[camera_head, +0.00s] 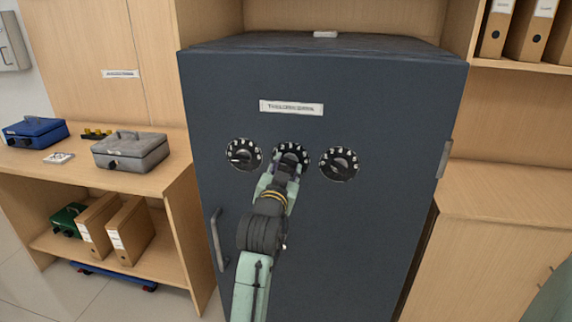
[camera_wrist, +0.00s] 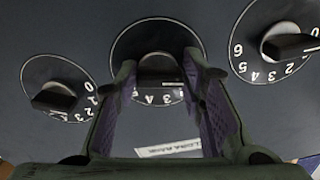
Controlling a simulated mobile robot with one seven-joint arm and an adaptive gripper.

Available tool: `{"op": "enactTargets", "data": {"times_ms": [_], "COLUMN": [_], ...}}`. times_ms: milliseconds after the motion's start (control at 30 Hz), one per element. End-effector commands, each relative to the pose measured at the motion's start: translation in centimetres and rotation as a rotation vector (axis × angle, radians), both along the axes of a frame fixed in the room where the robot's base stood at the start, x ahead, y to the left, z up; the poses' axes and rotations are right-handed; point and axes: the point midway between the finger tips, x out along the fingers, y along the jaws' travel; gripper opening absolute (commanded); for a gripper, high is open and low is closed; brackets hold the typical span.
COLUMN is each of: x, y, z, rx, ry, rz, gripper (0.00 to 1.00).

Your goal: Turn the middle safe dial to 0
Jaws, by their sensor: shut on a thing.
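The dark grey safe (camera_head: 330,230) has a row of three black dials with white numbers on its front. My gripper (camera_head: 288,168) is at the middle dial (camera_head: 291,150) and covers its lower part. In the wrist view my gripper (camera_wrist: 163,88) has its two fingers on either side of the knob of the middle dial (camera_wrist: 150,30), shut on it. The numbers 3 and 4 show beside the knob there; the rest of its scale is partly hidden by the fingers. The left dial (camera_head: 244,155) and right dial (camera_head: 339,164) stand free on either side.
The safe has a handle (camera_head: 218,240) at its lower left and a label (camera_head: 291,108) above the dials. A wooden shelf (camera_head: 60,165) at left carries a blue cash box (camera_head: 36,132) and a grey cash box (camera_head: 130,150). A wooden cabinet (camera_head: 490,240) stands at right.

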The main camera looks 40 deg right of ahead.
Motion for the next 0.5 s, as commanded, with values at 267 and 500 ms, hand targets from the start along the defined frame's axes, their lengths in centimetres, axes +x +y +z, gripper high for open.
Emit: {"op": "enactTargets", "data": {"times_ms": [267, 500], "x": [-0.09, -0.08], "y": [-0.09, -0.07], "z": [-0.01, -0.12], "rx": [-0.115, -0.166], "ry": [0.138, 0.197], "rz": [0.000, 0.001], "gripper": [0.09, 0.09]}}
